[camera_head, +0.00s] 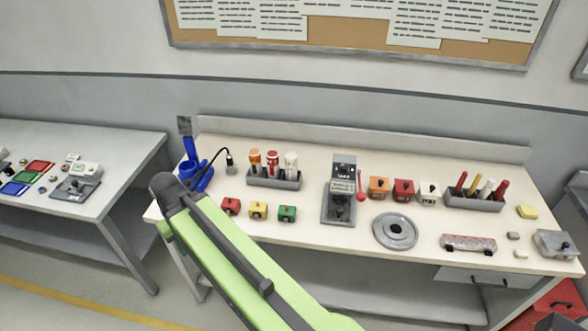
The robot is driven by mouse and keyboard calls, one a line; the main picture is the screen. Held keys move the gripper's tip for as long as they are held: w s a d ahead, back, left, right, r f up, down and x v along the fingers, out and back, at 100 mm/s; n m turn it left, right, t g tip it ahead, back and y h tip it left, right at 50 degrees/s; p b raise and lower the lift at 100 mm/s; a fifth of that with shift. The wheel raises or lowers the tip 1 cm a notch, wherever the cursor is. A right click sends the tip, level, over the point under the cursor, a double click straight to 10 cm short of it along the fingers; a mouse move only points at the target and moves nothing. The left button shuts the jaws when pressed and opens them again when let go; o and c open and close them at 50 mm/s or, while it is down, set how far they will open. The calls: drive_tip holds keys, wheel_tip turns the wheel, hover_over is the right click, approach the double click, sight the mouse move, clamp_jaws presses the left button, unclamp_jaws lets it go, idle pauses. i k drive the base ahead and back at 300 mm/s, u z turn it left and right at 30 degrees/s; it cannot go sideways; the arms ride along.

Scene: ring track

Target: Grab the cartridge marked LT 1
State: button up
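No marking LT 1 can be read on anything in the head view, so I cannot tell which thing is that cartridge. Three upright cylinders stand in a grey rack (262,181): an orange-and-white one (255,160), a red-and-white one (272,162) and a white one (291,164). Small blocks with dark tops stand in front: red (231,206), yellow (258,210) and green (287,213). Labelled boxes stand right of centre: orange (378,187), red (403,190) and white (428,193). My green arm reaches up from the bottom; I cannot make out my gripper.
A blue object (191,168) and a black cable (212,160) are beside my arm. A grey device (340,204), round plate (396,231), pen rack (473,201), patterned bar (468,244) and grey box (556,243) occupy the bench (330,248). Another bench (120,150) is left.

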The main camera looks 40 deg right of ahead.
sight(292, 159)
drive_tip(key=i, duration=0.95)
drive_tip(key=u, duration=0.05)
